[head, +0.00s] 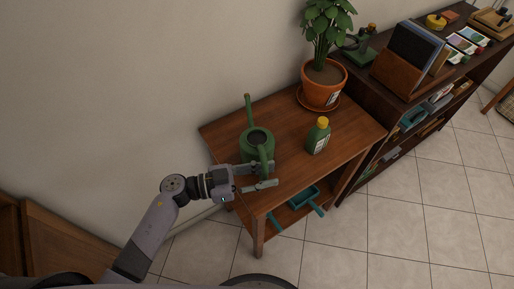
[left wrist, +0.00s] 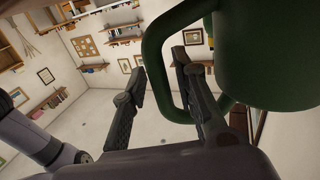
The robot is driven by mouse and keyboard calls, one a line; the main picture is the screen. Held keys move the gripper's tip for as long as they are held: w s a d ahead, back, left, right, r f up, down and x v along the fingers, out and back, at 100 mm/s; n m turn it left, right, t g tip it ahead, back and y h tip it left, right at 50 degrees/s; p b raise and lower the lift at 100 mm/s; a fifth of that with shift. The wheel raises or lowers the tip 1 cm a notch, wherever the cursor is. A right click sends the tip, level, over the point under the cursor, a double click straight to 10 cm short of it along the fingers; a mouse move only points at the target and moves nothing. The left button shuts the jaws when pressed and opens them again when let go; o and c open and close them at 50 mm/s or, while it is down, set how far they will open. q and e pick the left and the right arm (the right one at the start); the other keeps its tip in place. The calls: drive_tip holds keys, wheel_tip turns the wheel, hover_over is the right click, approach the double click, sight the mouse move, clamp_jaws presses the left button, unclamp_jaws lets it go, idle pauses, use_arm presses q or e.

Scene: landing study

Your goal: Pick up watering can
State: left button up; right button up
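The green watering can (head: 257,140) stands upright on a small wooden table (head: 220,135), its spout pointing to the back and its handle toward the front. My left gripper (head: 268,176) is at the handle, with its fingers apart. In the left wrist view the can's body (left wrist: 265,55) fills the upper right. The handle's outer bar (left wrist: 152,60) passes between the fingers of my left gripper (left wrist: 165,75); the right finger shows across the handle's opening. I cannot make out firm contact with either finger. My right gripper is not in view.
A green bottle with a yellow cap (head: 318,137) stands right of the can. A potted plant (head: 323,88) is at the table's back. Blue trowel-like tools (head: 303,199) lie on the lower shelf. A dark shelf unit (head: 366,97) stands to the right; a wall is behind.

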use_arm(q)
clamp_jaws()
drive_tip(key=shift+r, duration=0.1)
idle(0.5)
